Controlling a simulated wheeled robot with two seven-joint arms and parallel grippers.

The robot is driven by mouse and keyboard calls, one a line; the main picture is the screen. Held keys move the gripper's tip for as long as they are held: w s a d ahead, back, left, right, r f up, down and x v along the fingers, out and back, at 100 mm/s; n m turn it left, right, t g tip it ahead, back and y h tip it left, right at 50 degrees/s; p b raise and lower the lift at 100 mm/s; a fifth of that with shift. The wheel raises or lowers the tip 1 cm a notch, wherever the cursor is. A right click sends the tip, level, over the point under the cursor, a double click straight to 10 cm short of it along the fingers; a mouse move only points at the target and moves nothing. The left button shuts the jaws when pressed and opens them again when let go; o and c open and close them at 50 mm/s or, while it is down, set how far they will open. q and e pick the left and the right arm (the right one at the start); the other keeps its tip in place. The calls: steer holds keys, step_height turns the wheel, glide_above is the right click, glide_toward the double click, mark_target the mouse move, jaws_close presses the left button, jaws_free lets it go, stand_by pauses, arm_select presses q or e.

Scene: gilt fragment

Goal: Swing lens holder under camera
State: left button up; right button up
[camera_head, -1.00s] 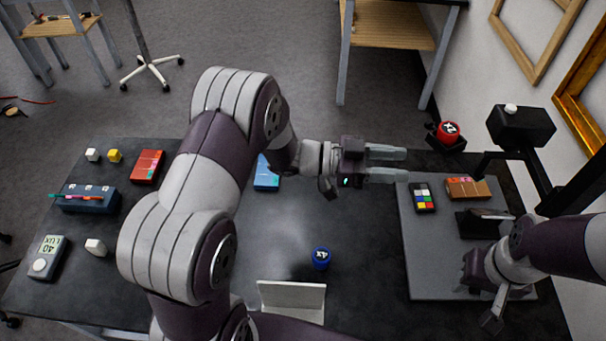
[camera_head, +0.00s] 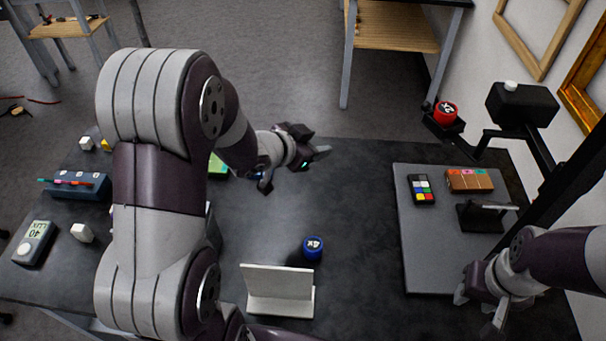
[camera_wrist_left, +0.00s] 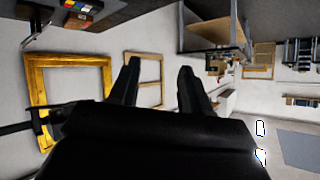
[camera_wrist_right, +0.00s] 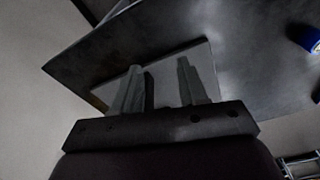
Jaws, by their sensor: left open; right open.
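The red 2x lens (camera_head: 446,112) sits in a black lens holder (camera_head: 441,127), off to the left of the black camera (camera_head: 521,107) on its stand. A dark swing arm (camera_head: 490,140) shows between the holder and the stand. My left gripper (camera_head: 322,152) is open and empty, left of the holder and well apart from it; its open fingers also show in the left wrist view (camera_wrist_left: 160,85). My right gripper (camera_head: 478,306) is open and empty near the grey board's front edge; its fingers show over the board in the right wrist view (camera_wrist_right: 158,88).
The grey board (camera_head: 420,260) bears a colour card (camera_head: 421,190), a brown fragment (camera_head: 469,180) and a dark stand (camera_head: 480,218). A blue 4x lens (camera_head: 313,248) and a white angled stand (camera_head: 280,305) are at mid-table. A light meter (camera_head: 34,242) lies at left. Table between is clear.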

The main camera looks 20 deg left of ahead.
arm_select(q)
steer(key=shift+s+a+f+n+g+y+b, duration=0.1)
steer(key=shift+s+a+f+n+g+y, duration=0.3)
steer(key=shift+s+f+y, duration=0.2)
steer(key=shift+s+a+f+n+g+y+b, duration=0.15)
steer(key=shift+s+f+n+g+y, duration=0.1)
steer(key=shift+s+f+n+y, duration=0.35)
steer(key=shift+s+a+f+n+g+y+b, duration=0.1)
steer(key=shift+s+a+f+n+g+y, duration=0.3)
steer(key=shift+s, duration=0.35)
